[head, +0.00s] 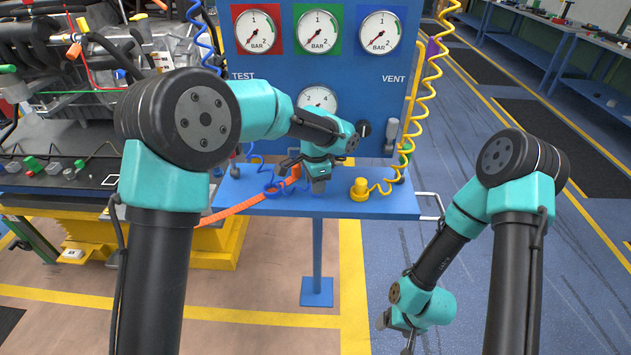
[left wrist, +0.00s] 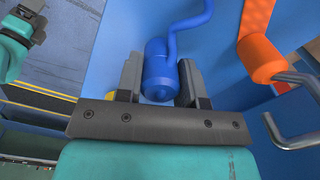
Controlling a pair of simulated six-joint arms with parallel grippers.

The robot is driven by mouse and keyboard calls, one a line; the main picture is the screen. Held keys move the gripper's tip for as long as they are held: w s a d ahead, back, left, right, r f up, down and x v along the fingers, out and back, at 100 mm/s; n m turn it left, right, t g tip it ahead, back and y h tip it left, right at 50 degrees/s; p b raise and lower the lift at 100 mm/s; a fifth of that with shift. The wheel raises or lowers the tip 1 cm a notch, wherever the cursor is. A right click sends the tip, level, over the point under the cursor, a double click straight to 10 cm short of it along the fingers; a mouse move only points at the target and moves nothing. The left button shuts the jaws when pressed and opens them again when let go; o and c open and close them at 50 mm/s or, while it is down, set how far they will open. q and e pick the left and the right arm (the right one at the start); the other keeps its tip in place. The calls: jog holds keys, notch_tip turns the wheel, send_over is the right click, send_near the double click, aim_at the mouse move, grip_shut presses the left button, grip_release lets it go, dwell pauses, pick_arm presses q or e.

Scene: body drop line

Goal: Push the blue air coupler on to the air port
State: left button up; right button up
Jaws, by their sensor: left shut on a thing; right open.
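My left gripper (head: 319,186) is low over the blue shelf in front of the gauge panel. In the left wrist view its two dark fingers (left wrist: 160,85) are closed on the sides of the blue air coupler (left wrist: 158,72), a short cylinder with a blue hose leading off from its far end. In the head view the gripper mostly hides the coupler; a blue coiled hose (head: 268,188) shows beside it. I cannot make out the air port in either view. My right gripper (head: 408,346) is open and empty, low at the bottom right, partly cut off by the frame edge.
A yellow coupler (head: 359,188) with a coiled hose stands on the shelf (head: 340,208) to the right. An orange coupler (left wrist: 263,60) and bent metal bars (left wrist: 290,110) are close by in the left wrist view. Gauges fill the blue panel (head: 285,78). An engine stands left.

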pick_arm(q)
jog(key=o, duration=1.2)
jog(key=shift+f, duration=0.1)
notch_tip(320, 180, up, 17)
jog(key=shift+r, duration=0.2)
